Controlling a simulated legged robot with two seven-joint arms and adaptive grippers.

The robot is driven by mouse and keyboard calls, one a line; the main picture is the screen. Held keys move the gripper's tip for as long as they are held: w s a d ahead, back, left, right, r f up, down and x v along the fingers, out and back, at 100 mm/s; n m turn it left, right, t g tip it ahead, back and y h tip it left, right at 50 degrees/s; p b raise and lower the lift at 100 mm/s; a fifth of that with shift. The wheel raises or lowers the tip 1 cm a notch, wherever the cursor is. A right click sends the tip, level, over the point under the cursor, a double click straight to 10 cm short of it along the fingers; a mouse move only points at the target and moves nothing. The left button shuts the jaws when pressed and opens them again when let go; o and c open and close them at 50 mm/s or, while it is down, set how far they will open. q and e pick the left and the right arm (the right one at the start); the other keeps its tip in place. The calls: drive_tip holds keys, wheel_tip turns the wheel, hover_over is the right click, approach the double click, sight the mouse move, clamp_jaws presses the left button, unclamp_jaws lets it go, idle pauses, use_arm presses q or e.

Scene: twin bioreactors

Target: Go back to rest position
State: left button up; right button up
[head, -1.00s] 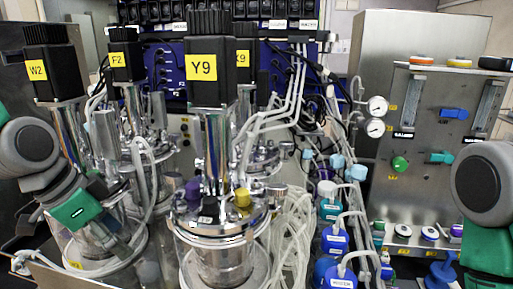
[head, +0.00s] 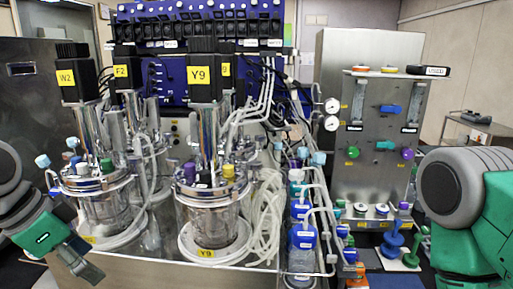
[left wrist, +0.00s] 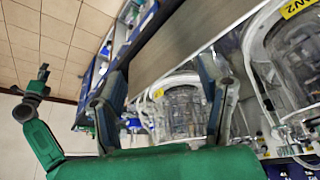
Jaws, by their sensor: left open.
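My left gripper (head: 85,265) hangs at the lower left of the head view, in front of the bench edge and apart from the vessels. Its two fingers (left wrist: 162,80) stand apart in the left wrist view with nothing held between them. My right arm (head: 465,205) shows at the right edge of the head view, its gripper outside the picture. A green arm (left wrist: 38,135) also shows at the left of the left wrist view. The glass bioreactor labelled Y9 (head: 207,215) stands upright at centre, and the one labelled W2 (head: 105,210) stands left of it.
Blue-capped bottles (head: 302,235) and pale tubing (head: 265,215) fill the bench right of Y9. A steel panel with knobs (head: 380,130) stands behind my right arm. Blue and green stands (head: 394,245) sit before it. A steel front edge (head: 180,276) runs below the vessels.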

use_arm(q)
drive_tip(key=s+f+n+g+y+b, duration=0.15)
drive_tip(key=s+f+b, duration=0.25)
drive_tip(key=f, duration=0.9)
drive_tip(key=s+d+f+n+b, duration=0.1)
drive_tip(key=s+f+n+b, duration=0.25)
drive_tip(key=f, duration=0.85)
drive_tip(key=s+f+n+g+y+b, duration=0.1)
drive_tip(key=s+f+b, duration=0.3)
drive_tip(key=f, duration=0.9)
drive_tip(key=s+f+n+b, duration=0.2)
drive_tip(key=s+f, duration=0.6)
drive_tip(key=f, duration=0.1)
drive_tip(key=shift+s+d+y+b, duration=0.35)
drive_tip(key=shift+s+d, duration=0.05)
drive_tip(key=shift+d, duration=0.05)
drive_tip(key=shift+a, duration=0.15)
